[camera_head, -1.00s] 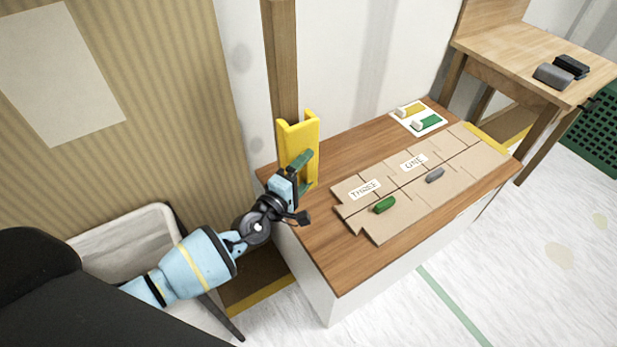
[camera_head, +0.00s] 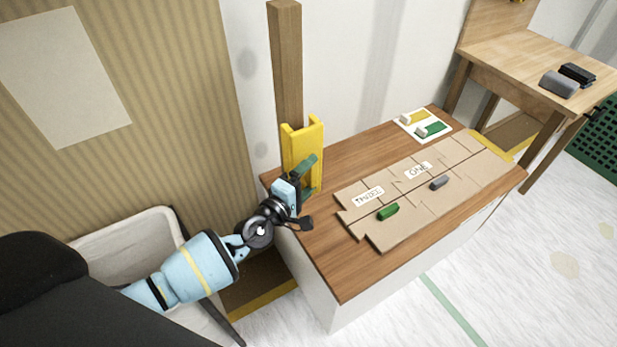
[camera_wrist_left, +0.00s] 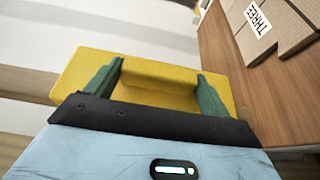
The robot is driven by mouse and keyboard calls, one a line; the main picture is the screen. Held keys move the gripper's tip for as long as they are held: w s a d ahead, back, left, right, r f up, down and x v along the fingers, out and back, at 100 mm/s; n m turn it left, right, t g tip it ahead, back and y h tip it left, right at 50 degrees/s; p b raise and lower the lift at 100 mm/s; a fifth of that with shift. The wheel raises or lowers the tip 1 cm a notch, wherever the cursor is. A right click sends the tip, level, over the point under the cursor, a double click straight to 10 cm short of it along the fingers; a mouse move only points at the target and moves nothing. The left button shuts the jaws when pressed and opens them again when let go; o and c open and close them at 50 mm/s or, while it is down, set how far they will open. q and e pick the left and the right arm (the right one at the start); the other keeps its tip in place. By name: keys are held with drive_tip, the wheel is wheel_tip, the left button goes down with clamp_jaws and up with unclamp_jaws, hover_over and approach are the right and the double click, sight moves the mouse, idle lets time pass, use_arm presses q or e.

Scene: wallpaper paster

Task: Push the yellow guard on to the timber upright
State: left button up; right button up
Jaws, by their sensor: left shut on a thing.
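The yellow guard (camera_head: 304,148) is a channel-shaped piece standing upright at the back left of the wooden-topped bench. The timber upright (camera_head: 287,65) is a brown square post rising behind it, and its lower part is hidden by the guard. I cannot tell whether the guard is touching the post or fitted around it. My left gripper (camera_head: 306,174) is shut on the guard at its lower part. In the left wrist view its green fingers (camera_wrist_left: 158,82) hold the yellow guard (camera_wrist_left: 150,68) from both sides. My right gripper is not in view.
Cardboard pieces (camera_head: 410,215) with a green block (camera_head: 388,211) and a grey block (camera_head: 439,183) lie on the bench top (camera_head: 340,275). A white card (camera_head: 408,125) with small pieces lies at the back. A wooden table (camera_head: 510,55) stands at the right.

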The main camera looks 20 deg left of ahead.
use_arm(q)
drive_tip(key=shift+w+a+b, duration=0.65)
drive_tip(key=shift+w+a, duration=0.1)
drive_tip(key=shift+a, duration=0.25)
drive_tip(key=shift+w+a+b, duration=0.65)
drive_tip(key=shift+w+a, duration=0.05)
drive_tip(key=shift+a, duration=0.25)
idle(0.3)
drive_tip(key=o, duration=0.9)
drive_tip(key=shift+d, duration=0.1)
drive_tip(key=s+d+p, duration=0.4)
drive_tip(key=d, duration=0.1)
drive_tip(key=shift+s+d, duration=0.15)
drive_tip(key=shift+d, duration=0.05)
idle(0.4)
idle(0.5)
